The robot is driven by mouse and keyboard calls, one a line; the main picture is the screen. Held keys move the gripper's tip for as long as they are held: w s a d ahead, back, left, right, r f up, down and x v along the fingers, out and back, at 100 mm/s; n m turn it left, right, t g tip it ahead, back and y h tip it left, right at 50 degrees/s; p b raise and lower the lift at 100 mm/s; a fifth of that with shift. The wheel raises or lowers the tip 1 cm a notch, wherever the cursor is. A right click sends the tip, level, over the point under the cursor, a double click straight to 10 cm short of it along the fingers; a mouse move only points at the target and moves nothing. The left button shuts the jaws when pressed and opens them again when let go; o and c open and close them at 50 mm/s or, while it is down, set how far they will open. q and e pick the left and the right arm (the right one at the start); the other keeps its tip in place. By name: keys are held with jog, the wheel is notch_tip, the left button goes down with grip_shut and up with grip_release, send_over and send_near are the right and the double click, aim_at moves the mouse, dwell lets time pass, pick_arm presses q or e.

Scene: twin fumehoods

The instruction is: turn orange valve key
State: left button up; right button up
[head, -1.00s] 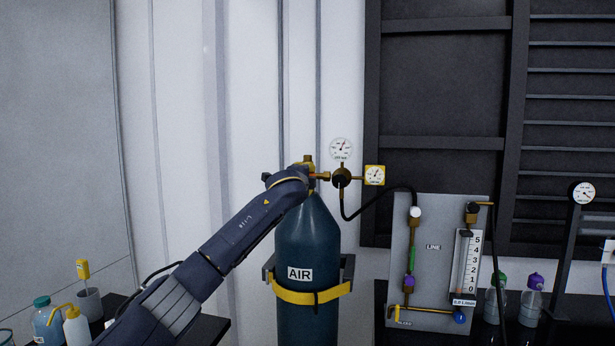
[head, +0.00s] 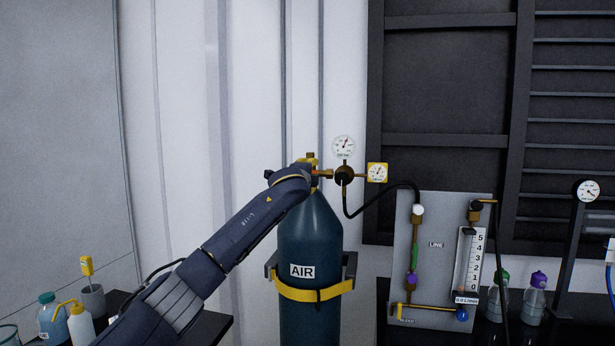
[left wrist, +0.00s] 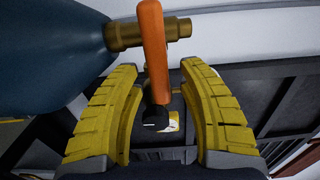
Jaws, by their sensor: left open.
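The orange valve key (left wrist: 153,45) shows in the left wrist view as a long bar crossing in front of a brass valve stem (left wrist: 127,36). My left gripper (left wrist: 161,70) is open, with its yellow fingers on either side of the key's lower part. I see a gap on both sides, so the fingers look apart from it. In the head view my left wrist covers most of the valve on top of the dark teal AIR cylinder (head: 310,235), and the gripper fingers and key are largely hidden there. My right gripper is not in view.
A brass regulator (head: 345,173) with a round gauge (head: 344,146) and a yellow square gauge (head: 377,172) sticks out right of the valve. A black hose runs to the grey LINE panel (head: 437,270). Bottles stand on the benches at both sides.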

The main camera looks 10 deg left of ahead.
pick_arm(q)
jog(key=s, duration=1.2)
jog(key=shift+a, duration=0.3)
